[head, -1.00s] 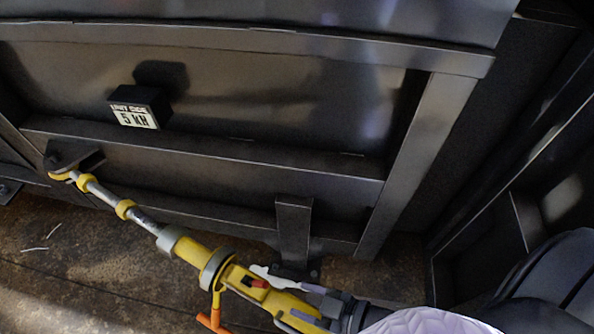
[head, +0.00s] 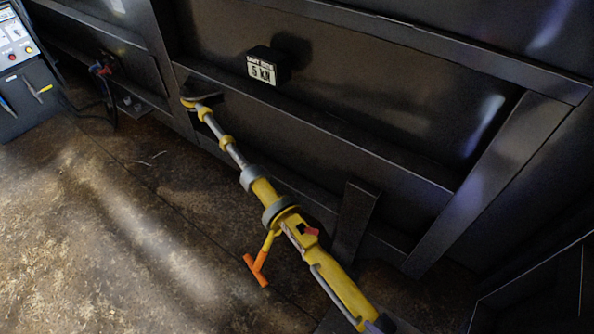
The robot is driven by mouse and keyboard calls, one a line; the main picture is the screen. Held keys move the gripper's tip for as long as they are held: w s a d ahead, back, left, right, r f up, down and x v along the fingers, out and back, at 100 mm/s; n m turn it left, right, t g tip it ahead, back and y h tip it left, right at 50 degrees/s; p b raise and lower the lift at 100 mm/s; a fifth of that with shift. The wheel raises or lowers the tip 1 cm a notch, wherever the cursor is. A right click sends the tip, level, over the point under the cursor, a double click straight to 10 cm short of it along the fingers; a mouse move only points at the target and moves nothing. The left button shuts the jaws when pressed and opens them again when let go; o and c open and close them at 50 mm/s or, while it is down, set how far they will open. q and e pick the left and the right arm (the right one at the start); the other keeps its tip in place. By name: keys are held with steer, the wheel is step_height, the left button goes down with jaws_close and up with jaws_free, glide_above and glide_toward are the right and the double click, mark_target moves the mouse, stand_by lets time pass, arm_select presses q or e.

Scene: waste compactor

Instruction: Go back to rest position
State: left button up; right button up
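A yellow and grey rod-like tool (head: 262,195) runs diagonally from the metal wall down to the bottom edge in the head view. Its far tip meets a dark bracket on the wall. An orange T-shaped handle (head: 257,270) sticks out from its middle, beside a small red part. A small box labelled 5 kN (head: 263,70) sits on the wall. Dark pieces flank the tool's lower end at the bottom edge; I cannot tell what they are. Neither of my grippers can be made out.
The dark ribbed metal wall (head: 400,95) fills the right side, with a slanted beam (head: 497,180). A control panel (head: 22,60) with buttons stands at upper left. The stained floor (head: 120,240) at lower left is clear apart from small pale scraps.

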steer(key=s+d+f+m+g+h, duration=0.3)
steer(key=s+d+f+g+h, duration=0.3)
steer(key=s+f, duration=0.45)
arm_select(q)
steer(key=shift+s, duration=0.25)
arm_select(e)
steer(key=s+d+f+m+g+h, duration=0.1)
steer(key=s+f+g, duration=0.3)
steer(key=s, duration=0.6)
steer(key=shift+d+f+m, duration=0.15)
steer(key=shift+f+m, duration=0.45)
steer(key=shift+f, duration=0.15)
arm_select(q)
steer(key=shift+w, duration=0.2)
arm_select(e)
steer(key=shift+s, duration=0.1)
arm_select(q)
steer(key=shift+w, duration=0.45)
steer(key=shift+s, duration=0.25)
steer(key=shift+s, duration=0.35)
steer(key=shift+w, duration=0.2)
